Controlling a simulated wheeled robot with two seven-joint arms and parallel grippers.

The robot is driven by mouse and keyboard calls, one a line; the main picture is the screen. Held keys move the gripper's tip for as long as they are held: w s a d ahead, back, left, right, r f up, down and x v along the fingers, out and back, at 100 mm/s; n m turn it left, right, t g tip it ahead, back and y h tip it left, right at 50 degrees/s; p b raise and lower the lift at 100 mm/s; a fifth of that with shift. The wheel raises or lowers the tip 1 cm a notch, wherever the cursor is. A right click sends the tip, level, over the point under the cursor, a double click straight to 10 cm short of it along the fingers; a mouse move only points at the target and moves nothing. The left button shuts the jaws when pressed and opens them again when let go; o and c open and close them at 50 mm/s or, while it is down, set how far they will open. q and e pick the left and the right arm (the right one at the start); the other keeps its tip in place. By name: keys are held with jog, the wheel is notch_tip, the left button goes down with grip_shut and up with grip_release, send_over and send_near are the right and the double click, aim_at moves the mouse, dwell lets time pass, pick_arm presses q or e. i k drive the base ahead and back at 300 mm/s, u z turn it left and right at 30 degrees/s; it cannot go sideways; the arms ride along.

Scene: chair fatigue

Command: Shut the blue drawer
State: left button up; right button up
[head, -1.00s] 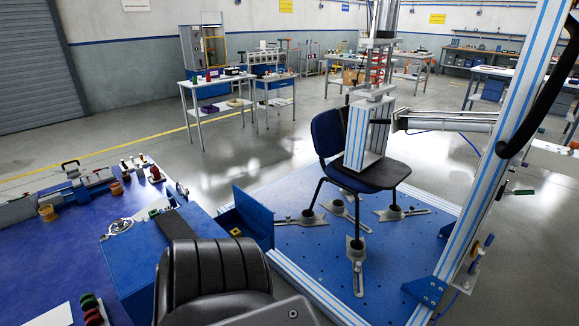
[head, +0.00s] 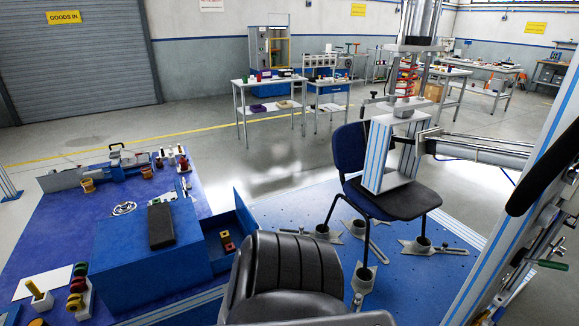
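The blue drawer (head: 243,212) stands open, pulled out from the right side of a blue box-shaped cabinet (head: 125,258) on the blue-topped bench at the left of the head view. Its front panel is upright and apart from the cabinet. Small red and yellow pieces (head: 227,243) lie inside the drawer. A black padded seat (head: 290,275) hides part of its near side. A black pad (head: 161,226) lies on top of the cabinet. Neither of my grippers shows in the view.
The black seat stands close in front of the drawer. Right of it, a blue chair (head: 350,148) stands under a test press on a blue floor plate (head: 300,205). A slanted metal frame post (head: 535,180) bounds the right. The grey floor behind is open.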

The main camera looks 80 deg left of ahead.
aim_at(240, 222)
jog(key=i, duration=2.45)
jog(key=u, duration=4.8)
jog(key=k, duration=0.65)
jog(key=u, duration=0.9)
jog(key=i, duration=2.35)
jog(key=z, duration=0.05)
